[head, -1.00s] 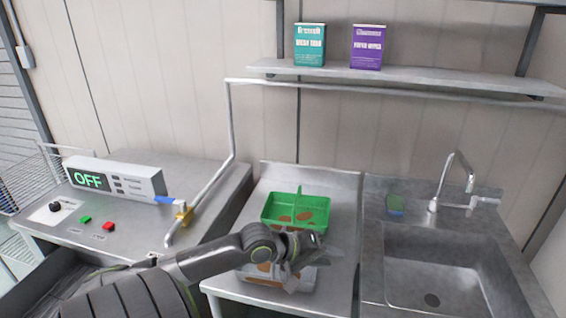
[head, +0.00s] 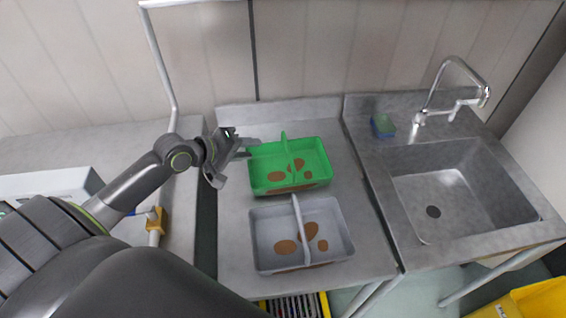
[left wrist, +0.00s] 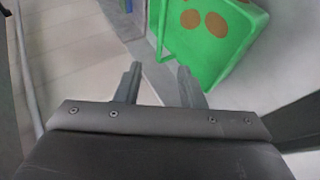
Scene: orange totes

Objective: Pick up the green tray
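The green tray (head: 318,158) lies on the steel counter, with brown spots inside and a raised divider across its middle. My left gripper (head: 238,162) is at the tray's left side, its fingers apart and pointing toward the tray's left rim. In the left wrist view the green tray (left wrist: 238,22) is at the upper right, beyond the fingers. The left gripper (left wrist: 160,85) is open there, with nothing seen between its fingertips. My right gripper is in neither current view.
A grey tray (head: 342,240) with brown spots lies just in front of the green one. A sink (head: 465,200) with a faucet (head: 450,92) and a sponge (head: 382,125) is to the right. A yellow crate (head: 325,303) shows below the counter.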

